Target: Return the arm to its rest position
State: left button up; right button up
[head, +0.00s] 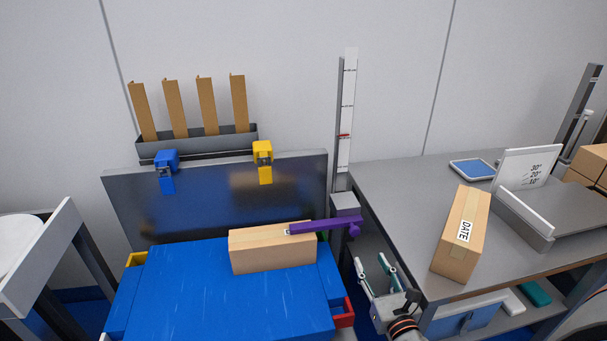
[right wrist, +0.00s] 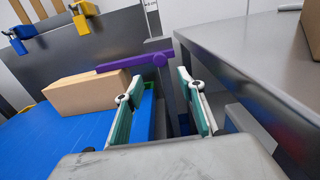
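My right gripper (head: 375,274) is in the gap between the blue-topped bench and the grey table in the head view. Its two teal-lined fingers, also seen in the right wrist view (right wrist: 163,105), stand apart with nothing between them. A brown box (head: 270,249) lies on the blue surface (head: 210,290), left of the gripper and apart from it; it also shows in the right wrist view (right wrist: 90,93). A purple arm-like part (head: 325,226) reaches over the top of the box's right end. My left gripper is not in view.
A box marked DATE (head: 462,235) lies on the grey table (head: 400,190) at right, near its left edge. A white angle gauge (head: 525,170) and blue tray (head: 472,169) are behind. A tall scale post (head: 346,120) rises behind the gap. Blue (head: 166,165) and yellow (head: 263,160) clips hang on the back panel.

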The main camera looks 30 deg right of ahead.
jog(key=s+a+f+m+g+y+p, duration=0.3)
jog(key=s+a+f+m+g+p, duration=0.2)
jog(key=s+a+f+m, duration=0.5)
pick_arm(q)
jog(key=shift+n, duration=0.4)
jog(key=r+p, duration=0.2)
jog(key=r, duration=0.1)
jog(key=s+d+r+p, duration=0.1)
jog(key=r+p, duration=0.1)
pick_arm(e)
jog(key=s+a+r+m+g+y, duration=0.1)
jog(key=s+a+r+m+y, duration=0.2)
jog(key=s+a+m, duration=0.7)
jog(key=a+m+y, duration=0.1)
jog(key=m, duration=0.7)
jog(key=shift+s+a+r+m+g, duration=0.3)
jog(key=shift+s+a+m+g, duration=0.05)
jog(key=shift+s+m+g, duration=0.05)
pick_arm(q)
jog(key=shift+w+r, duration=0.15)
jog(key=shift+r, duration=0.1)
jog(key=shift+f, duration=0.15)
